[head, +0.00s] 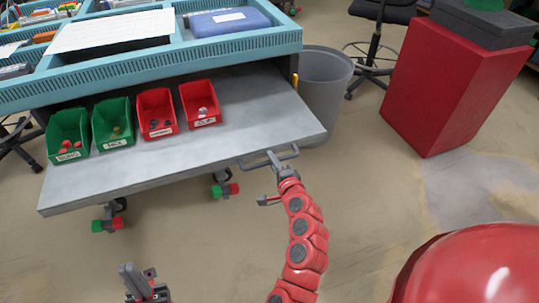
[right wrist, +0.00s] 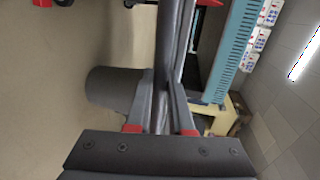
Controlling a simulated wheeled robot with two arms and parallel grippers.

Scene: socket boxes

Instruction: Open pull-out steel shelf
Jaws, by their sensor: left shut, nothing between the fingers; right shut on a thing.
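The grey steel shelf (head: 190,145) is pulled out from under the blue workbench top and stands well forward of it. Its handle (head: 285,151) is a grey bar at the front edge, near the right corner. My right gripper (head: 274,160) is shut on the handle; the right wrist view shows the gripper fingers (right wrist: 162,112) closed around the bar, with the shelf edge running away above. My left gripper (head: 138,275) is shut and empty, low in the head view, in front of the shelf and apart from it.
Two green bins (head: 112,124) and two red bins (head: 157,113) with small parts stand on the shelf. A grey waste bin (head: 322,85) stands right of the bench. A red cabinet (head: 450,80) and a chair (head: 380,15) are further right. The floor before the shelf is clear.

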